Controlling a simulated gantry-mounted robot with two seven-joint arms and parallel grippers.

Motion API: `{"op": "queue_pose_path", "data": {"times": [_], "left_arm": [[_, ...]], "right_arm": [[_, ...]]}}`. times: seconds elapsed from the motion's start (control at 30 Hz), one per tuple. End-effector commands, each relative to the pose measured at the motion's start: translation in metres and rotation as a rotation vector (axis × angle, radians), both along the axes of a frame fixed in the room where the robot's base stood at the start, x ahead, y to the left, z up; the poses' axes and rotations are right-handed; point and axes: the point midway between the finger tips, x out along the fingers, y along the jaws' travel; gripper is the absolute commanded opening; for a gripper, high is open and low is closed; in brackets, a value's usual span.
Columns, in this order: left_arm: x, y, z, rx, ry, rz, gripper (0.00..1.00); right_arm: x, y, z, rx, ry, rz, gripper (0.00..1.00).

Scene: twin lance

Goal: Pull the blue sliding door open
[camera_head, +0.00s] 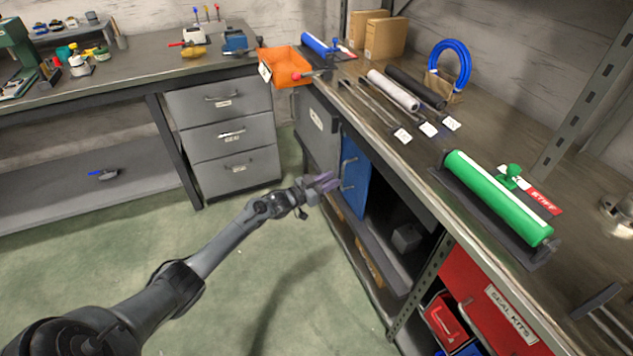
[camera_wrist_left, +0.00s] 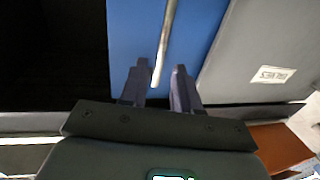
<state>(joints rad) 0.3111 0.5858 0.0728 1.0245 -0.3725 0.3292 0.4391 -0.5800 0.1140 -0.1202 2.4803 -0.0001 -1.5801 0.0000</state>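The blue sliding door (camera_head: 357,177) stands in the cabinet under the right-hand workbench, with a grey panel beside it and a dark opening on its other side. Its upright metal bar handle (camera_head: 345,172) is on the door's front. My left gripper (camera_head: 327,183) is in front of the door, close to the handle. In the left wrist view the blue door (camera_wrist_left: 125,40) is straight ahead, and the handle (camera_wrist_left: 165,45) runs down between the two spread fingertips of my left gripper (camera_wrist_left: 157,82). The fingers are apart with gaps beside the handle. My right gripper is not in view.
The grey panel (camera_head: 318,133) is beside the blue door. A grey block (camera_head: 406,237) sits in the dark opening. A red "SEAL KITS" door (camera_head: 480,300) is nearer. An orange bin (camera_head: 284,66) stands at the bench corner. The green floor (camera_head: 270,255) is clear.

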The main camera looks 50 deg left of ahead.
Motion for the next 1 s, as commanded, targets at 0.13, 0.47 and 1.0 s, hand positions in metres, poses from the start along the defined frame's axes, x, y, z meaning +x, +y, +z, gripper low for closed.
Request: {"op": "queue_pose_path", "data": {"times": [0.13, 0.47, 1.0], "left_arm": [[-0.024, 0.003, 0.003, 0.000, 0.003, 0.001, 0.31], [-0.051, 0.007, 0.001, 0.000, 0.000, 0.001, 0.31], [-0.054, 0.007, 0.000, 0.000, 0.004, 0.001, 0.31]], "right_arm": [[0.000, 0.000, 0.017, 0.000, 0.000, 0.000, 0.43], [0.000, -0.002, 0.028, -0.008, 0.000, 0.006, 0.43], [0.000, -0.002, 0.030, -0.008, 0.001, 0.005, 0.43]]}}
